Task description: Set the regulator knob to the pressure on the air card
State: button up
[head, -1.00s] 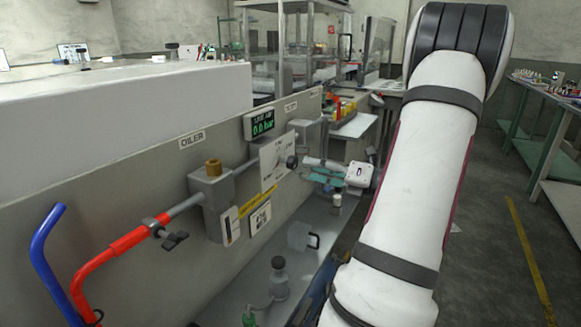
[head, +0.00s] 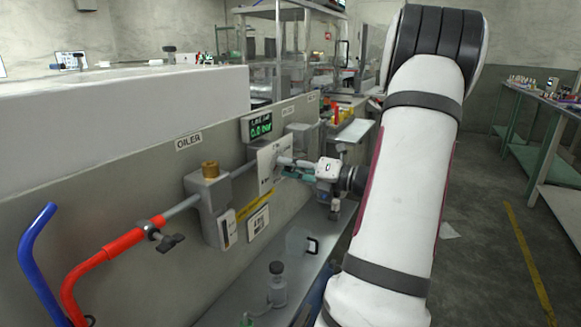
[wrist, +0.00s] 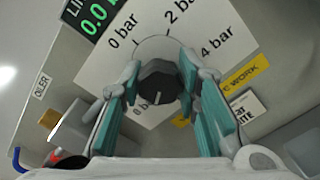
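The regulator knob (wrist: 158,82) is dark and round with a white pointer line aimed downward in the wrist view. It sits on a white dial plate (wrist: 148,45) marked 0 bar, 2 bar and 4 bar; a lower mark is partly hidden. My gripper (wrist: 159,72) is open, with a teal-padded finger on each side of the knob; contact is unclear. In the head view my gripper (head: 290,168) is at the plate (head: 264,172) and hides the knob. The line display (head: 260,126) reads 0.0 bar. A white card (wrist: 246,112) shows "bar", its number unreadable.
The oiler (head: 209,195) with its brass cap stands left of the plate on the panel. A red pipe with a valve handle (head: 170,242) and a blue pipe (head: 38,255) are further left. A bottle (head: 277,285) stands on the shelf below.

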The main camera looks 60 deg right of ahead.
jog(key=shift+c, duration=0.8)
jog(key=shift+n, duration=0.3)
jog(key=n, duration=0.5)
jog(key=n+b, duration=0.3)
jog(key=n, duration=0.3)
jog(key=shift+f+n, duration=0.15)
jog(key=shift+n, duration=0.15)
jog(key=n+b, duration=0.6)
jog(key=shift+f, duration=0.1)
jog(key=n+b, duration=0.5)
jog(key=b, duration=0.1)
jog(key=shift+n, duration=0.3)
